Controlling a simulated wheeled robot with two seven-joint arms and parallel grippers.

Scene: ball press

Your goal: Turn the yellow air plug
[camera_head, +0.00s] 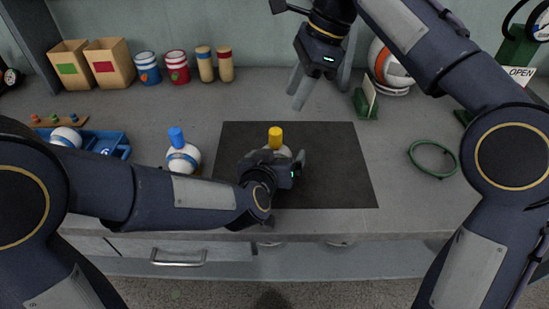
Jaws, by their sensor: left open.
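The yellow air plug (275,138) stands upright on top of a pale ball (284,152) on the dark mat (340,182). The ball is mostly hidden behind my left gripper. My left gripper (298,160) is open and low over the mat, right at the ball and just below the plug in the picture. I cannot tell whether its fingers touch the ball. My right gripper (303,92) points down above the back of the mat, fingers apart and empty, behind and above the plug.
A ball with a blue plug (177,138) stands left of the mat. A blue tray (103,140) holds another ball. Boxes (108,62), jars (177,67) and cylinders (205,64) line the back. A green ring (433,158) lies at right. The mat's right part is clear.

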